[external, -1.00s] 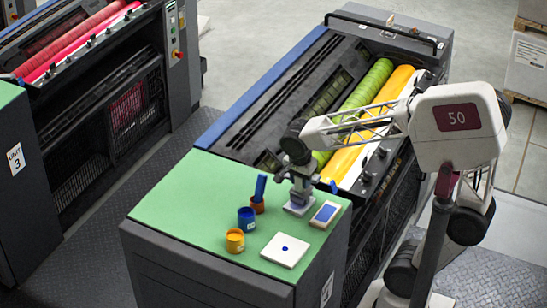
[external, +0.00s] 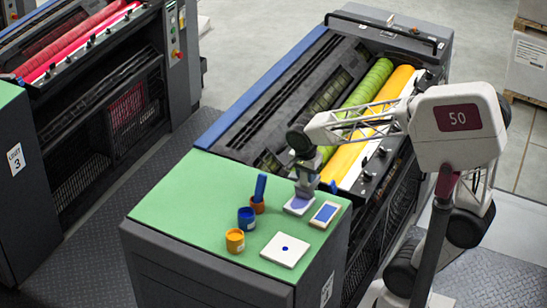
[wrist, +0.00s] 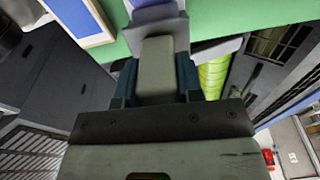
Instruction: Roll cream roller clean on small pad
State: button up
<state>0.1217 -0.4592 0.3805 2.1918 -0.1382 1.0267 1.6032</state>
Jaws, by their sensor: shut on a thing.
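My gripper (external: 307,184) is shut on a pale cream-grey handle (wrist: 158,62), which I take to be the cream roller's. In the wrist view the handle stands between my dark teal fingers, and a blue-lavender part shows beyond it. In the external view my gripper is over the back of a small pad (external: 297,207) on the green bench top. The pad's face looks lavender. The roller's working end is mostly hidden, so contact with the pad cannot be told.
A cream-framed blue pad (external: 325,214) lies just right, also in the wrist view (wrist: 80,20). A white plate (external: 285,250) with a blue dot lies nearer. The green bench top (external: 185,200) is clear further left.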

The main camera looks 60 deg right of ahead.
dwell(0.4)
jog(key=shift+r, duration=3)
jog(key=a+r, duration=0.1)
jog(key=a, duration=0.6)
jog(key=shift+w, duration=0.3)
jog(key=shift+f, duration=0.15)
jog(key=shift+f, duration=2.7)
jog(key=shift+f, duration=0.6)
